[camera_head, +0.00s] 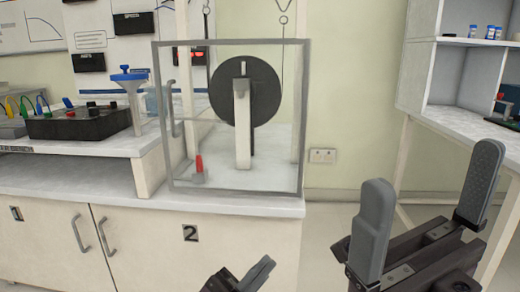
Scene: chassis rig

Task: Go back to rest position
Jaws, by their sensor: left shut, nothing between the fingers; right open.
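My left gripper (250,275) shows only partly at the bottom edge, left of the right one. Its grey fingertips are together and nothing is seen between them. My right gripper (425,215) is large at the lower right. Its two grey fingers stand wide apart with nothing between them. Both grippers are in the near foreground, in front of the bench, and neither is seen touching anything.
A clear, grey-framed case (298,120) with a black disc (266,85) and a red-topped switch (198,168) stands on the white bench (225,202). A black box (75,122) with cables sits left. A shelf unit (460,75) stands right. Floor shows between.

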